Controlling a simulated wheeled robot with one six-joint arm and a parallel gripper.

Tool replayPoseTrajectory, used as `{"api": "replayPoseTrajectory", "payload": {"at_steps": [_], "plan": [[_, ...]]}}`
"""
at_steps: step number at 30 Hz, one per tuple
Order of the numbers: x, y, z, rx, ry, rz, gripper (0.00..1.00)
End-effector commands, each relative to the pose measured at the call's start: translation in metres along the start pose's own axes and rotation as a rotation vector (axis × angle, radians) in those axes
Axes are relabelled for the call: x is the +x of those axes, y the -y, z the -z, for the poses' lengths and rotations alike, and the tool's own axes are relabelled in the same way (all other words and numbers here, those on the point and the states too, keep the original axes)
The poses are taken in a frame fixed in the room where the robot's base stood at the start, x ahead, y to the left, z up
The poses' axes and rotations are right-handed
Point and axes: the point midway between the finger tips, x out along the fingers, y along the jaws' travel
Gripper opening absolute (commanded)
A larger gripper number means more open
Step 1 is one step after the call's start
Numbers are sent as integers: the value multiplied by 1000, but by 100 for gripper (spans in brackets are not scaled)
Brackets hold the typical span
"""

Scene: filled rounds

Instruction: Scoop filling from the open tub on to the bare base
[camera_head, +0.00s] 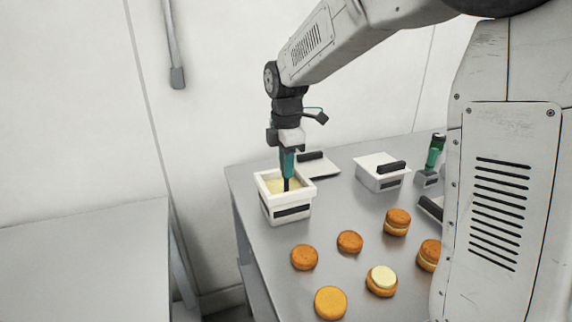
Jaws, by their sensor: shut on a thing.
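My gripper (288,150) is shut on a teal-handled scoop (287,164) and holds it upright over the open tub (271,208). The scoop's dark lower end reaches down into the tub, and its tip is hidden in or behind the pale yellow filling (275,185). The tub is white with a dark front handle. A flat, lighter orange round (330,303) at the front looks like the bare base. Beside it, another base (381,290) carries a pale layer of filling (383,277).
Two browner single rounds (304,257) (349,242) and two filled stacked rounds (397,222) (428,256) lie on the grey table. A loose lid (320,171) lies behind the open tub. A closed white tub (378,178) and a green-handled tool (434,155) stand at right.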

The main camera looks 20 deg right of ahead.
Motion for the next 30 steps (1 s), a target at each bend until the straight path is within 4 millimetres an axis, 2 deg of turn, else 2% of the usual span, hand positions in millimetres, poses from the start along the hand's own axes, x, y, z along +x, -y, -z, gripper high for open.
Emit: {"api": "replayPoseTrajectory", "payload": {"at_steps": [7, 30], "plan": [[-5, 0, 0, 0, 0, -2, 0], [-59, 0, 0, 0, 0, -2, 0]]}}
